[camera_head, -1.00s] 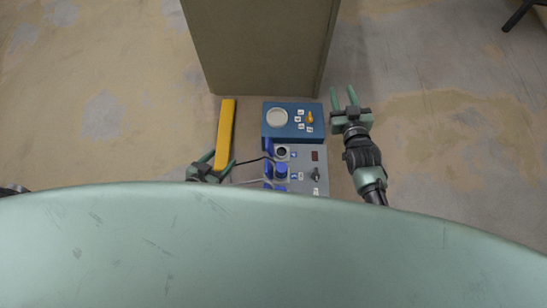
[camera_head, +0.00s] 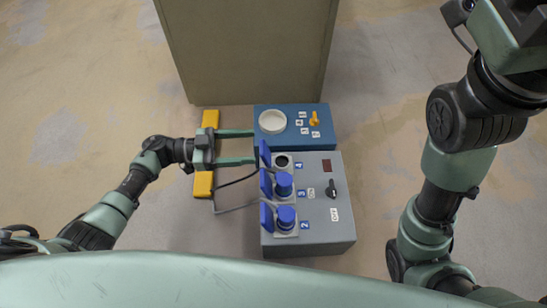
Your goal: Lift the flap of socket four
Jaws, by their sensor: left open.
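The grey socket box (camera_head: 315,228) stands in the middle, with sockets marked 4, 3 and 2 down its left side. Socket four (camera_head: 283,161) is uncovered and has no plug in it. Its blue flap (camera_head: 265,152) stands raised along the socket's left side. My left gripper (camera_head: 254,147) is open and empty, pointing right. Its fingertips are close to that flap, one beyond it and one beside it; I cannot tell whether they touch. My right arm shows at the right, but its fingers are out of view.
Blue plugs sit in socket three (camera_head: 284,184) and socket two (camera_head: 286,216), with flaps raised. Cables run left from them. A blue box (camera_head: 297,142) with an orange knob adjoins behind. A yellow bar (camera_head: 203,184) lies under my left gripper. A large cabinet (camera_head: 245,50) stands behind.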

